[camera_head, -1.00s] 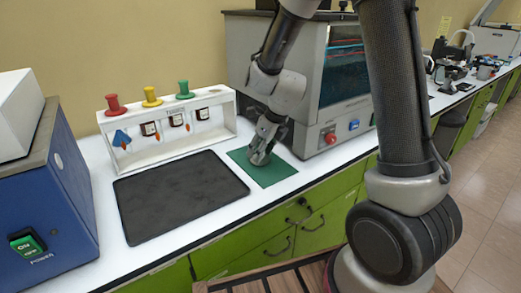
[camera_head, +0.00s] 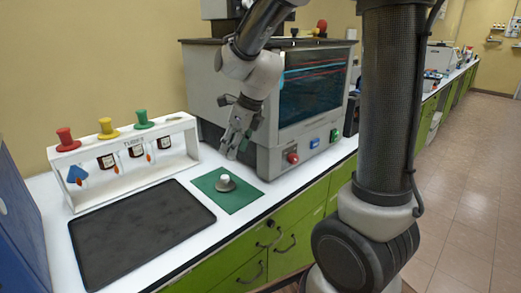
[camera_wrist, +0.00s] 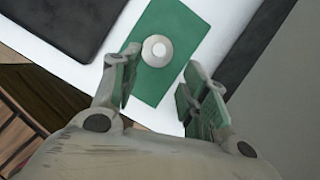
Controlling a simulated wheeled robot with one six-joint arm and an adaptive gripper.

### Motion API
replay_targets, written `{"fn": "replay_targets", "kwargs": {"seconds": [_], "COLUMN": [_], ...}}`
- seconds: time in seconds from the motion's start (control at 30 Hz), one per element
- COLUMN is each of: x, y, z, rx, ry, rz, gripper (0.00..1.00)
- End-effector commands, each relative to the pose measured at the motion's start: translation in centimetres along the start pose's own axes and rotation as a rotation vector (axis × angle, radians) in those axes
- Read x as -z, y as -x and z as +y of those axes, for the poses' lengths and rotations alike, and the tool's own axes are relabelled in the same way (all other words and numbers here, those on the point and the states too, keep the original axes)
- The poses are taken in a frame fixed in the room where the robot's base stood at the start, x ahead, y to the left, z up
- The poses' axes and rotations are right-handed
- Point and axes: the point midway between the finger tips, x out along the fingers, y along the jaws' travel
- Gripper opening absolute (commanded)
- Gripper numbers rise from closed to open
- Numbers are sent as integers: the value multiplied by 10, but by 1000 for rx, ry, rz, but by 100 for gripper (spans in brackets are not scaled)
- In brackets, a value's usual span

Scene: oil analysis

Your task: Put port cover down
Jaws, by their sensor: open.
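The port cover (camera_head: 226,183) is a small grey disc with a white knob on top. It rests upright on the green mat (camera_head: 240,199), apart from my gripper. In the wrist view the port cover (camera_wrist: 157,50) shows as a round pale piece on the green mat (camera_wrist: 190,32), just beyond and between the fingers. My gripper (camera_head: 232,152) is above the mat, a little above the cover. In the wrist view my gripper (camera_wrist: 160,92) has its two green-padded fingers spread wide with nothing between them.
A black tray (camera_head: 140,232) lies left of the mat. A white rack (camera_head: 125,168) with red, yellow and green knobs stands behind it. A large grey machine (camera_head: 225,82) with a dark window stands right behind the mat. The counter's front edge is close to the mat.

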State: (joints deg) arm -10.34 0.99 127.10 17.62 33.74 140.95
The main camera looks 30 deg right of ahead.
Motion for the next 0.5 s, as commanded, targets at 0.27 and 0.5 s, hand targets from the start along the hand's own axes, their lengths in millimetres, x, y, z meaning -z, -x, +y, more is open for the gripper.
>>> {"fn": "replay_targets", "kwargs": {"seconds": [0.27,0.5], "x": [30,105], "y": [48,121], "z": [2,15], "rx": [32,80], "ry": [456,1387], "rz": [3,87], "gripper": [44,44]}}
